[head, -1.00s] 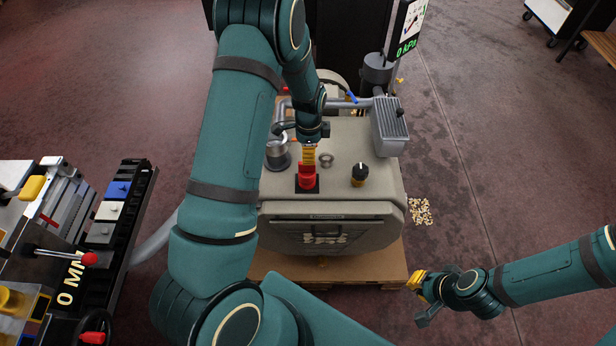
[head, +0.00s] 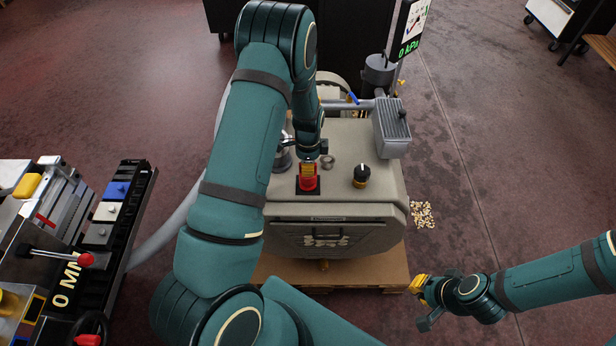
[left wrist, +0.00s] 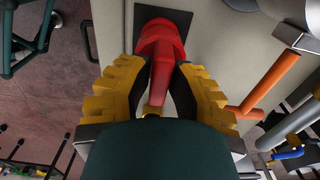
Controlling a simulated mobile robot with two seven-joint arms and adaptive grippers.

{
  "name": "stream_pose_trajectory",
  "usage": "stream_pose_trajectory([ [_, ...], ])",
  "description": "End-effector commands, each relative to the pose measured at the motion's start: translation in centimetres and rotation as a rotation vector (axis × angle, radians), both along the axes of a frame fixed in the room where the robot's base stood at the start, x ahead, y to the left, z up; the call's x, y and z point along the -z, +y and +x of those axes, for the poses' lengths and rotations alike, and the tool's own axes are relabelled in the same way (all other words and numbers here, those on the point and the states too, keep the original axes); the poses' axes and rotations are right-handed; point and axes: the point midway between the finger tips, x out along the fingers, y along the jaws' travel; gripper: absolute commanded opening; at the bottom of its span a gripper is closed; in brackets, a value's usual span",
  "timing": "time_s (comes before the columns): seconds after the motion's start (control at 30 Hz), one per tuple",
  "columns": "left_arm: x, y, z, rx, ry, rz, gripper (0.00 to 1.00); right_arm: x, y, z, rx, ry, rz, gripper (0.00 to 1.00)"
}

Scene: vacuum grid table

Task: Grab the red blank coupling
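The red blank coupling (head: 307,184) stands on a dark square plate on top of the beige machine (head: 330,210). In the left wrist view the coupling (left wrist: 160,45) has a wide red head and a narrower stem. My left gripper (head: 309,170) is right at it, coming from above. In the left wrist view the yellow fingers of this gripper (left wrist: 160,80) lie on either side of the red stem, apart from each other. Whether they touch it is hard to tell. My right gripper (head: 421,301) is open and empty, low at the right, away from the machine.
A grey finned box (head: 391,128) and pipes stand behind on the right. An orange handle (left wrist: 268,80) is close to the right finger. A rack with coloured blocks (head: 110,212) is at the left.

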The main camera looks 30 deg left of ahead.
Motion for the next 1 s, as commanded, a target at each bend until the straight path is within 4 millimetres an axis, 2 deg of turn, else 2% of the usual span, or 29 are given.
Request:
stream_pose_trajectory([
  [0.57,-0.3,0.0,0.0,0.0,0.0,0.0,0.0,-0.1,0.0,0.0,0.0,0.001,0.0,0.0],
  [0.67,-1.5,0.0,0.1,0.0,-0.001,0.0,0.0,-0.4,0.0,-0.1,-0.001,0.002,0.0,0.0],
  [1.0,-7.9,0.0,0.1,0.0,-0.004,0.0,0.0,-2.0,0.0,-0.4,-0.002,0.009,0.002,0.0],
])
